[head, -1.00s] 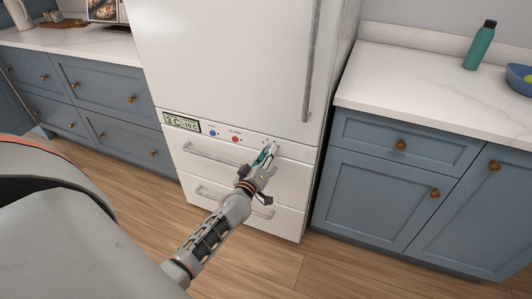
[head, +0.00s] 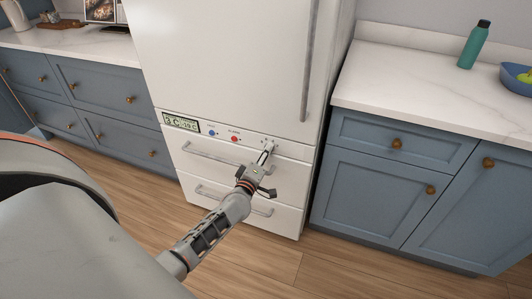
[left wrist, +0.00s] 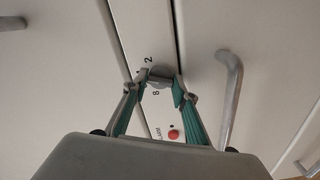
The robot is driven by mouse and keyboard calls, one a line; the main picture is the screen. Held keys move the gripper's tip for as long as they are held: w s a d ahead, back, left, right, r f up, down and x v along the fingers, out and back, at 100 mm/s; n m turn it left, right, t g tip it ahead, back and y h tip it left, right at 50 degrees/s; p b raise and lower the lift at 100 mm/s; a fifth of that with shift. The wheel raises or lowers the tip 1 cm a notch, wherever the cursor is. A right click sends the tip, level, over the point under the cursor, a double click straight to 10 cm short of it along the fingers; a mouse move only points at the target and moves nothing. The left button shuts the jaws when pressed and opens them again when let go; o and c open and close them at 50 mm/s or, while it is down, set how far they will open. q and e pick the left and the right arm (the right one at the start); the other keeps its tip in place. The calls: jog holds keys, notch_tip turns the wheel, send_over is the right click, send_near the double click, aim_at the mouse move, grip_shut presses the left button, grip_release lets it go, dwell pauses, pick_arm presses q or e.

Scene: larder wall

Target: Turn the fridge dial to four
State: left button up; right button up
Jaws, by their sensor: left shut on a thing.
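The fridge dial (left wrist: 158,80) is a small grey knob on the white fridge's control strip, seen in the left wrist view. The figures 2 and 8 show beside it; its exact setting is not readable. My left gripper (left wrist: 160,84) is shut on the dial, with a green-lined finger on each side. In the head view my left gripper (head: 266,152) reaches the right end of the strip and hides most of the dial. My right gripper does not show.
The fridge (head: 225,60) has a display (head: 181,122), a blue button (head: 212,132) and a red button (head: 235,138). Drawer handles (head: 205,155) stick out just below the strip. Blue cabinets (head: 395,170) stand on both sides. A green bottle (head: 474,46) stands on the right counter.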

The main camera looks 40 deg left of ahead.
pick_arm(q)
jog(key=o, duration=1.1)
jog(key=v, duration=1.2)
